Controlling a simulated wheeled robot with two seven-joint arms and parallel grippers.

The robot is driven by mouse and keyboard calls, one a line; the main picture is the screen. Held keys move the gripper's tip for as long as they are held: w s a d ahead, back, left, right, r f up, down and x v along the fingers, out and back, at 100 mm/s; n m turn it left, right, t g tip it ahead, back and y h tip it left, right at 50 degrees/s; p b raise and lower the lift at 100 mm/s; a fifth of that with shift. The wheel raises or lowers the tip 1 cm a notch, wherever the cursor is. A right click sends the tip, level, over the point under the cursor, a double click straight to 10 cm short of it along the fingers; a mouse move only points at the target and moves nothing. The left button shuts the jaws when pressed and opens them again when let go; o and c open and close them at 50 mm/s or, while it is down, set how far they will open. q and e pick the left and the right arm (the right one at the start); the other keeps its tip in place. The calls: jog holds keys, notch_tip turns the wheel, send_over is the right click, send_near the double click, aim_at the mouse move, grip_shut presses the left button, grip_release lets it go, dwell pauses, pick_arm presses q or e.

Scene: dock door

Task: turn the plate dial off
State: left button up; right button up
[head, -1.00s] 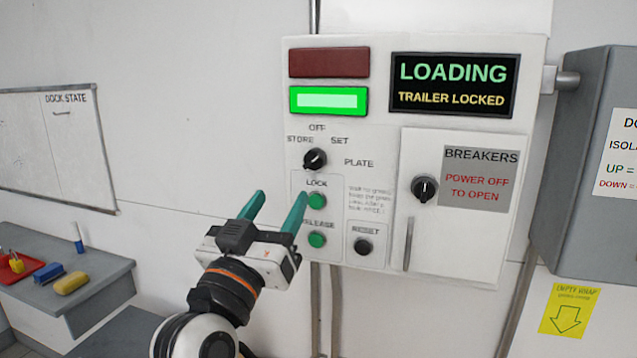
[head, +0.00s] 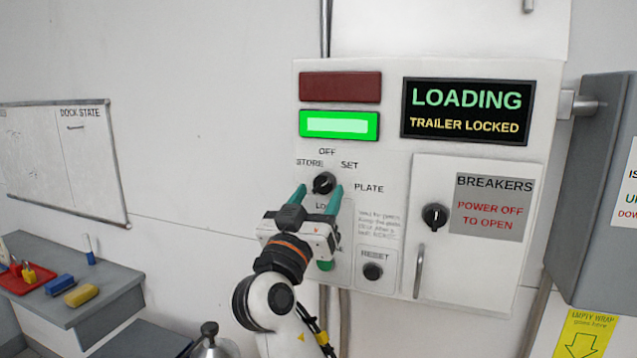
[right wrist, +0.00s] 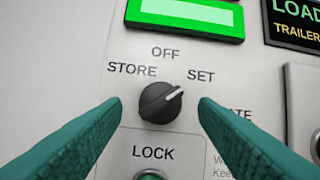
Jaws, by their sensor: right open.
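The plate dial (head: 324,183) is a black round knob on the white control panel, with OFF, STORE, SET and PLATE printed around it. In the right wrist view the dial (right wrist: 160,102) has its white pointer mark toward the upper right, near SET. My right gripper (head: 317,193) is open, its two teal fingers on either side of the dial and a little below it in the head view. In the right wrist view the fingertips flank the dial with gaps on both sides. The LOCK button is mostly hidden behind the gripper in the head view. My left gripper is not in view.
The screen (head: 467,112) reads LOADING, TRAILER LOCKED. A green lamp (head: 339,125) is lit. The LOCK button (right wrist: 151,175) is just under the dial. RESET button (head: 372,271), breaker door (head: 470,260) and grey box (head: 605,190) are to the right. A counter (head: 110,285) is at left.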

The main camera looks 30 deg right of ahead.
jog(key=shift+w+d+r, duration=0.2)
jog(key=shift+d+r, duration=0.05)
jog(key=shift+d, duration=0.05)
jog(key=c, duration=1)
jog(key=shift+o, duration=0.2)
